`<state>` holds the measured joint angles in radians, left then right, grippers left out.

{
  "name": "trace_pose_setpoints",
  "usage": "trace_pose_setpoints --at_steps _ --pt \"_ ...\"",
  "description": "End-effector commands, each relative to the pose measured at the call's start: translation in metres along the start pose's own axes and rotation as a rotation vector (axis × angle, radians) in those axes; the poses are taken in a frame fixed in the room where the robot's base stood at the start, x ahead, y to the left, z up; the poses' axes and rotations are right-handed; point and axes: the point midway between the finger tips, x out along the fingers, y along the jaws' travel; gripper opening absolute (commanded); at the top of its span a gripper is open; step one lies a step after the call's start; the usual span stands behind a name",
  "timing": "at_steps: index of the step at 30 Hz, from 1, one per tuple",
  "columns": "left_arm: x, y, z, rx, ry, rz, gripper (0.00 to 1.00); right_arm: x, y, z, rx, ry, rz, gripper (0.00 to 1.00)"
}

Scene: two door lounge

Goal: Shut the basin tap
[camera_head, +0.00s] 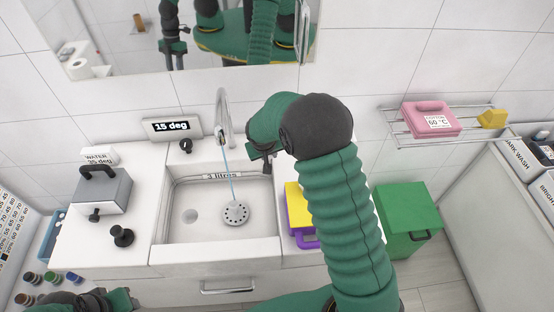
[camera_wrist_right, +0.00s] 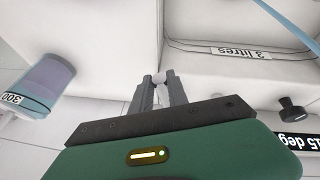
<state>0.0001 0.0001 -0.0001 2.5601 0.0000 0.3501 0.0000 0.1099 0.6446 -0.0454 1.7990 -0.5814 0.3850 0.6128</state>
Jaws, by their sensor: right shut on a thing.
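The basin tap (camera_head: 223,112) is a curved grey spout at the back of the white basin (camera_head: 163,215). A thin blue stream of water (camera_head: 228,172) runs from it to a round grey rose (camera_head: 235,213) in the basin. My right gripper (camera_head: 267,165) is at the basin's back right corner, right of the spout. In the wrist view, its fingers (camera_wrist_right: 158,88) are shut on a small white knob (camera_wrist_right: 158,77); whether it is the tap's handle I cannot tell. My left gripper (camera_head: 122,298) shows partly at the bottom left, its jaws unclear.
A black knob (camera_head: 186,146) sits below the "15 deg" display (camera_head: 172,129); the knob also shows in the wrist view (camera_wrist_right: 291,112). A grey box (camera_head: 103,190) stands left. A cup marked 300 (camera_wrist_right: 45,82) is near my right gripper. A green bin (camera_head: 408,215) stands right.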

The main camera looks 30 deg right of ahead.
Motion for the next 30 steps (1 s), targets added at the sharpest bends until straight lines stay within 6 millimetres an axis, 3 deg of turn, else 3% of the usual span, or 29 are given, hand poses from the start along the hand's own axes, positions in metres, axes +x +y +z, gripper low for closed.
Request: trace_pose_setpoints --at_steps 1,9,27,28,30 --pt "0.01 0.0 0.002 0.0 0.0 0.0 0.36 0.004 -0.007 0.002 0.02 -0.004 0.009 0.0" --pt "0.021 0.0 0.005 0.0 0.0 0.0 0.36 0.0 -0.02 -0.002 0.141 -0.034 0.059 0.0" --pt "0.023 0.0 0.005 0.0 0.0 0.0 0.36 -0.002 -0.024 -0.004 0.186 -0.044 0.075 0.0" --pt "0.023 0.0 0.005 0.0 0.0 0.0 0.36 -0.002 -0.024 -0.004 0.186 -0.044 0.075 0.24" --pt "0.023 0.0 0.005 0.0 0.0 0.0 0.36 -0.002 -0.024 -0.004 0.185 -0.043 0.075 0.33"
